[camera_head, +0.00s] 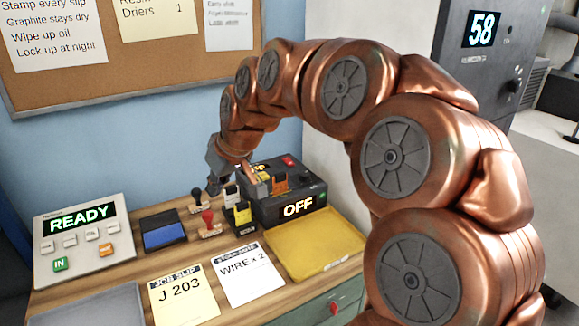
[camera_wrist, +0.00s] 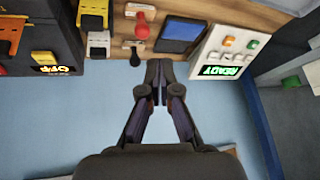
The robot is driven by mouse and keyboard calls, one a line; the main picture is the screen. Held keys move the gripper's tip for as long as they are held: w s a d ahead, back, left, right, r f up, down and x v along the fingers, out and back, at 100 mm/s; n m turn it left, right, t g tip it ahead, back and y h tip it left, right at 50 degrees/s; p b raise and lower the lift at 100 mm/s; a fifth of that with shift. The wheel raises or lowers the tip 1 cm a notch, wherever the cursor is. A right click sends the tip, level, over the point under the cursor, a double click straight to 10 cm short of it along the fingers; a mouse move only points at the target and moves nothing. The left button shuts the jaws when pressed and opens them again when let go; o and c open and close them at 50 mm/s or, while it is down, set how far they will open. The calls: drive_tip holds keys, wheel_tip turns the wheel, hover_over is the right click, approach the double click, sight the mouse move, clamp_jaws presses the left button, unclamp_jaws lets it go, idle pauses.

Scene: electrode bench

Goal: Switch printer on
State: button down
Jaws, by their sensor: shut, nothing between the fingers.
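The printer (camera_head: 322,197) is a dark box on the back right of the bench, with a lit display reading OFF. Its top carries a red button (camera_head: 288,161) and an orange part (camera_head: 279,183). In the wrist view the printer (camera_wrist: 66,30) is at the upper left, upside down and cut by the edge. My gripper (camera_head: 214,188) is shut and empty, left of the printer near the stamps. In the wrist view my gripper (camera_wrist: 158,82) points at the bench, apart from the printer. My wrist hides part of the printer's left side in the head view.
Stamps stand left of the printer, one with a red handle (camera_head: 208,218). A blue ink pad (camera_head: 163,235) and a control panel reading READY (camera_head: 75,219) lie farther left. A yellow tray (camera_head: 322,243) sits in front of the printer. Paper slips (camera_head: 184,296) lie at the front.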

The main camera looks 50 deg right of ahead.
drive_tip(key=d+r+m+t+h+b, duration=0.1)
drive_tip(key=d+t+h+b, duration=0.1)
drive_tip(key=d, duration=1.2)
drive_tip(key=d+m+t+h+b, duration=0.2)
drive_tip(key=d+b, duration=0.2)
drive_tip(key=d, duration=1.1)
drive_tip(key=shift+d+r+b, duration=0.15)
drive_tip(key=shift+r+b, duration=0.2)
drive_tip(key=p, duration=0.2)
hover_over(289, 162)
drive_tip(key=f, duration=0.6)
drive_tip(key=shift+s, duration=0.4)
drive_tip(key=shift+w+d+f, duration=0.1)
drive_tip(key=shift+w+f, duration=0.1)
drive_tip(key=shift+f, duration=0.8)
drive_tip(key=shift+w+f, duration=0.15)
drive_tip(key=shift+f, duration=0.85)
